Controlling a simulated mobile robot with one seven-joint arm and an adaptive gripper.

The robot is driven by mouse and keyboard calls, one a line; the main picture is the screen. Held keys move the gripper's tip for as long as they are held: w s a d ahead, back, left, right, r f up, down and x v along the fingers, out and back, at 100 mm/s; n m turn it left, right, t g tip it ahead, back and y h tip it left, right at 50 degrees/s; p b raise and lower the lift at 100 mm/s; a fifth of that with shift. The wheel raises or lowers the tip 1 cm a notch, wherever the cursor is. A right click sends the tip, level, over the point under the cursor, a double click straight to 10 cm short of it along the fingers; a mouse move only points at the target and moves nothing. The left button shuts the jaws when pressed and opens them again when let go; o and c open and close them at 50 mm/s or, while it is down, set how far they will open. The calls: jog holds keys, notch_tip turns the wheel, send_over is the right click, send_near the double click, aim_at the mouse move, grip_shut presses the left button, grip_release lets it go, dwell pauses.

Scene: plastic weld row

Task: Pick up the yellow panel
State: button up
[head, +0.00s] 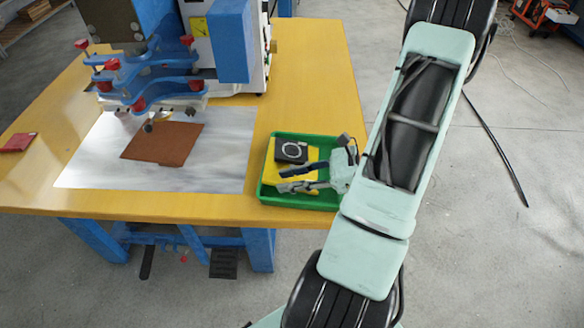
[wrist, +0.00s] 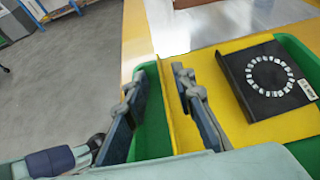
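The yellow panel (head: 312,154) lies in a green tray (head: 300,201) at the table's front right corner. It also shows in the wrist view (wrist: 250,134), with a black square piece bearing a white ring (wrist: 268,82) on top of it. My gripper (head: 283,179) is at the tray, over the panel's near part. In the wrist view my gripper (wrist: 158,78) is open, its two fingers apart. The panel's left edge appears between the fingers, one finger on the tray-wall side and one over the panel. Whether either finger touches the panel, I cannot tell.
A blue and white machine with red knobs (head: 145,75) stands at the back of the yellow table (head: 320,80). A brown sheet (head: 162,144) lies on a pale plate (head: 90,160) left of the tray. A red item (head: 18,142) lies at the far left.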

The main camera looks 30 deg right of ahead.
jog(key=shift+x, duration=1.2)
grip_shut()
